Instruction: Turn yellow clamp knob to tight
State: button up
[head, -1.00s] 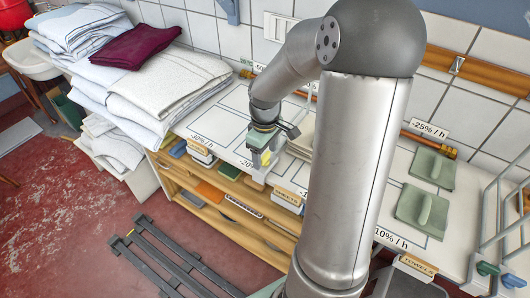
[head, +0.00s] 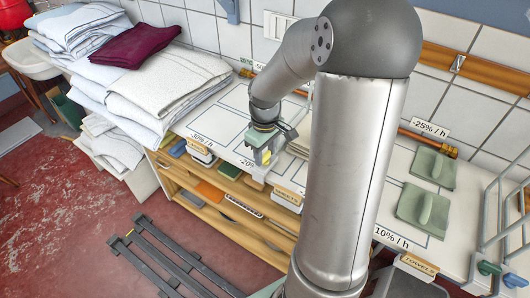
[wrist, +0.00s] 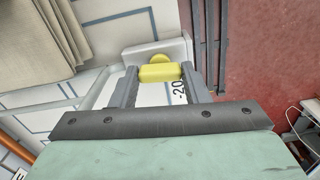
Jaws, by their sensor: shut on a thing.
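The yellow clamp knob (wrist: 160,72) shows in the wrist view between the two grey fingers, in front of a white block (wrist: 178,50) at the edge of the worktop. My gripper (wrist: 160,78) is shut on the knob, one finger on each side. In the head view my gripper (head: 264,155) is at the front edge of the worktop, near the "-20%" label, and the yellow knob (head: 267,157) is partly hidden by the fingers. I cannot read any tight mark on the knob.
The white worktop (head: 228,128) carries green pads with handles (head: 423,210) at right. Folded linen (head: 150,90) is piled at left. Wooden shelves (head: 215,205) hold items below. A dark slatted rack (head: 165,255) lies on the red floor. Pale cloth (wrist: 45,40) is near my gripper.

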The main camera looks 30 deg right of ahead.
aim_at(265, 154)
jog(key=m+b, duration=0.2)
jog(key=m, duration=0.2)
jog(key=shift+f, duration=0.1)
jog(key=m+b, duration=0.1)
jog(key=m, duration=0.3)
jog(key=shift+w+m+b, duration=0.1)
jog(key=shift+m+b, duration=0.2)
jog(key=shift+m, duration=0.1)
jog(key=m, duration=0.3)
jog(key=shift+m+b, duration=0.3)
jog(key=shift+b, duration=0.05)
jog(key=m, duration=0.4)
jog(key=shift+m, duration=0.3)
jog(key=o, duration=1)
notch_tip(265, 154, up, 18)
jog(key=shift+f, duration=0.15)
